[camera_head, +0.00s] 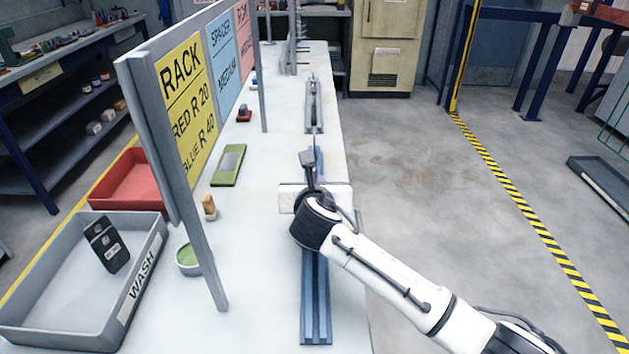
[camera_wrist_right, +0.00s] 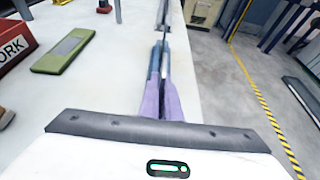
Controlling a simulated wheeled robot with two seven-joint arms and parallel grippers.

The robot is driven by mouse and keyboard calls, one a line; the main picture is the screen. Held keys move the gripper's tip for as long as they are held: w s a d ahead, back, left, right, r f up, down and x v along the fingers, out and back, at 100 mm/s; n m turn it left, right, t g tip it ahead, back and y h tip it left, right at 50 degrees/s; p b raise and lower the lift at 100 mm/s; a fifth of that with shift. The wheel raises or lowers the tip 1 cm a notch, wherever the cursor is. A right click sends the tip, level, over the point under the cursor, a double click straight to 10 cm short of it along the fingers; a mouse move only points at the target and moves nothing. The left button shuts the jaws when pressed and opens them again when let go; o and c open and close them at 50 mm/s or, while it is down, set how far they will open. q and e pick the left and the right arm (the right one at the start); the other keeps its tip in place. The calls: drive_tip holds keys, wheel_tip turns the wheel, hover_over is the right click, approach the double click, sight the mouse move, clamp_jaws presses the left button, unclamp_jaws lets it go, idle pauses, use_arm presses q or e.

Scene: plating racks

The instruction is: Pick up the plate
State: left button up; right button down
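No thing in view is clearly marked as the plate. A flat green rectangular piece (camera_head: 228,166) with a paler top lies on the white table, left of my right arm; it also shows in the right wrist view (camera_wrist_right: 64,50). A black piece (camera_head: 106,246) with a small label leans inside the grey bin marked WASH. My right gripper (camera_head: 316,172) is above the table, over a long blue rail (camera_head: 316,312). Slim purple-blue parts (camera_wrist_right: 161,98) stand close together ahead of the wrist camera; I cannot tell whether they are fingers or rail. My left gripper is not in view.
The grey WASH bin (camera_head: 139,291) and a red bin (camera_head: 128,187) stand at the left. A sign board (camera_head: 187,100) on posts runs along the table. A round green-filled dish (camera_head: 188,258) sits near the front post. A grey rack (camera_head: 313,108) stands farther back.

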wheel_tip(320, 180, up, 10)
drive_tip(key=shift+r+p, duration=0.1)
drive_tip(key=shift+p, duration=0.2)
idle(0.4)
idle(1.2)
